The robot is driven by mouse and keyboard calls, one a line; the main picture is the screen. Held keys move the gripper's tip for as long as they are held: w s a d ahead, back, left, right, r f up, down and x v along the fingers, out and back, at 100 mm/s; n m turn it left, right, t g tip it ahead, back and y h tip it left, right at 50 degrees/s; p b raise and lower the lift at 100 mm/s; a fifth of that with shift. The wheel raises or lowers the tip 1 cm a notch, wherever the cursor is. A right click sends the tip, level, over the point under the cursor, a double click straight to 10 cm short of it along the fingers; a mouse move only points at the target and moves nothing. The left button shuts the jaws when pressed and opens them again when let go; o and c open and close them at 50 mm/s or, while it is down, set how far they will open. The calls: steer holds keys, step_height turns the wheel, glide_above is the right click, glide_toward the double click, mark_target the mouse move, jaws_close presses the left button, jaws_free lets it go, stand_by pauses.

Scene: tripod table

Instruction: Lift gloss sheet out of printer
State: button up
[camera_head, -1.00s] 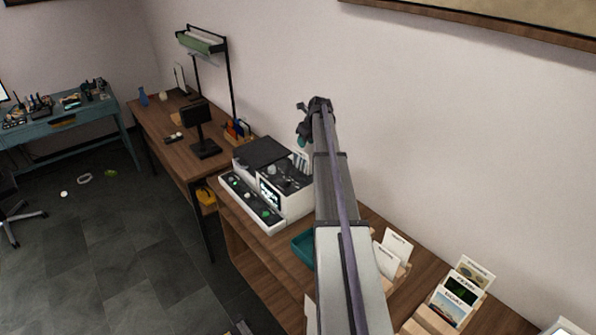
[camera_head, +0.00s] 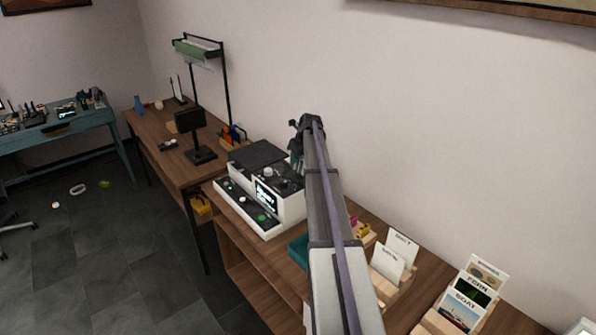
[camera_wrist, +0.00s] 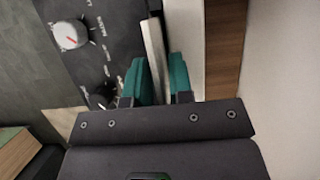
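The printer (camera_head: 262,190) is a white and dark box on the wooden table, with a lit screen and knobs on its front. My gripper (camera_head: 297,150) is at the printer's back right. In the wrist view, my gripper's (camera_wrist: 161,82) two teal fingers stand apart beside the dark panel with knobs. A pale, thin edge, seemingly the gloss sheet (camera_wrist: 153,45), runs down between the fingers. I cannot see firm contact on both sides. In the head view the gripper hides the sheet.
A teal tray (camera_head: 299,251) and wooden card holders with cards (camera_head: 395,255) stand right of the printer. More photo cards (camera_head: 468,297) stand at the lower right. A dark monitor stand (camera_head: 195,135) is on the farther table. The wall is close behind the printer.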

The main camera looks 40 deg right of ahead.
jaws_close()
